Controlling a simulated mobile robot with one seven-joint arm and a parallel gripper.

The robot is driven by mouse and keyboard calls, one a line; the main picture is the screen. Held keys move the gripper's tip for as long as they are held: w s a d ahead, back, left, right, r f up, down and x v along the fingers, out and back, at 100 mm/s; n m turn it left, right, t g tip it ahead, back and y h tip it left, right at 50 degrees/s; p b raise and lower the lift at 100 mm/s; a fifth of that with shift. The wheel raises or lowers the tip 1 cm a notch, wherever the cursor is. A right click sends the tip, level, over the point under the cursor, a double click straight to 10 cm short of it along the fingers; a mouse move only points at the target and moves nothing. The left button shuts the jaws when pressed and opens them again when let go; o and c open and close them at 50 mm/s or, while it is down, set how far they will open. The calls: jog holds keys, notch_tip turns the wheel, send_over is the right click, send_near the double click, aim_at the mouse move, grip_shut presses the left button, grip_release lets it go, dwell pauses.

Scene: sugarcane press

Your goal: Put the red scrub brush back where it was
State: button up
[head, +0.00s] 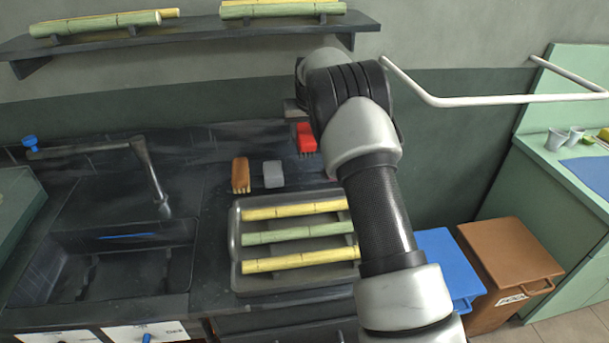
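The red scrub brush (306,138) shows just left of my arm's wrist, bristles pointing down. It appears higher in the picture than the other brushes, near the back wall. A small grey piece shows directly above it, partly behind my wrist; it may be part of my gripper, but I cannot be sure. My wrist hides the fingers, so I cannot tell whether they hold the brush, or whether the brush touches any surface. A brown brush (240,175) and a grey block-shaped item (273,174) are on the dark counter, left of and below the red brush.
A metal tray (237,240) holding yellow and green cane lies on the counter (212,215). A sink (120,262) with a faucet (150,172) is at left. A wall shelf (190,38) holds more cane. Blue (440,255) and brown (508,255) bins stand at right.

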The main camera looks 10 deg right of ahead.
notch_tip(320, 180, down, 10)
jog(key=shift+w+b, duration=0.15)
jog(key=shift+b, duration=0.2)
jog(key=shift+f+b, duration=0.5)
jog(key=shift+f, duration=0.1)
jog(key=o, duration=1)
jog(key=shift+r, duration=0.1)
